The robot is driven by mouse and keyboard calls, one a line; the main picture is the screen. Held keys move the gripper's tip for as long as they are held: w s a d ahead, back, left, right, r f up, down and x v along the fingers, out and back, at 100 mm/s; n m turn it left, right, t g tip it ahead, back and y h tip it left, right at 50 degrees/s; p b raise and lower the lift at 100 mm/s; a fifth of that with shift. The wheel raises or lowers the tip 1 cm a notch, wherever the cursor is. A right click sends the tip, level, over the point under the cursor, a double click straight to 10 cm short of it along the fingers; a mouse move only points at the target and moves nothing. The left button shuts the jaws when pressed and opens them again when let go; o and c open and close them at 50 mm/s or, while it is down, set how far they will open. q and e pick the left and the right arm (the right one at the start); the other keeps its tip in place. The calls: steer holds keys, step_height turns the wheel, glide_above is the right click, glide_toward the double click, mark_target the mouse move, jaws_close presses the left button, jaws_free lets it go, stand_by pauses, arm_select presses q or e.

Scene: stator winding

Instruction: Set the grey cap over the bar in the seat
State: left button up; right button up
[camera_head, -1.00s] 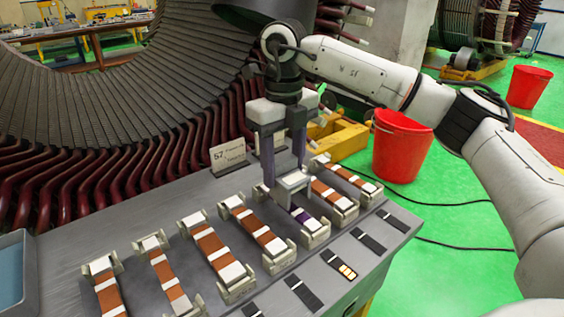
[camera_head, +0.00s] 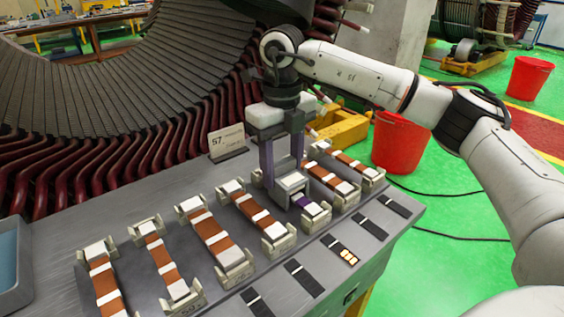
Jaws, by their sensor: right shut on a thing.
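The grey cap (camera_head: 291,182), a pale block, is between the fingers of my right gripper (camera_head: 283,178), which is shut on it. The cap is at the far end of a seat (camera_head: 317,214). It is low, at or just above the bar; I cannot tell whether it touches. The bar (camera_head: 303,202) shows as a short purple stretch between the cap and the pale block at the near end. Its far part is hidden under the cap and fingers. My left gripper is not in view.
Seats with copper-coloured bars, such as one (camera_head: 215,240) on the left and one (camera_head: 332,178) on the right, flank this seat closely. A number sign (camera_head: 227,141) stands behind. Dark strips (camera_head: 304,279) lie along the bench's front edge. A blue tray (camera_head: 10,265) is far left.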

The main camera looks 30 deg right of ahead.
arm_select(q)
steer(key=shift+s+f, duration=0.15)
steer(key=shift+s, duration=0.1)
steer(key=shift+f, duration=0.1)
arm_select(e)
steer(key=shift+f, duration=0.25)
steer(key=shift+f, duration=0.4)
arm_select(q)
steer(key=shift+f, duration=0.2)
arm_select(e)
steer(key=o, duration=1.2)
step_height(320, 180, up, 2)
step_height(320, 180, up, 8)
steer(key=shift+f, duration=0.25)
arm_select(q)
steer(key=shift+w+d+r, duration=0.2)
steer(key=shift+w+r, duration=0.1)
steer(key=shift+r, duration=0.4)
arm_select(e)
steer(key=shift+r, duration=0.4)
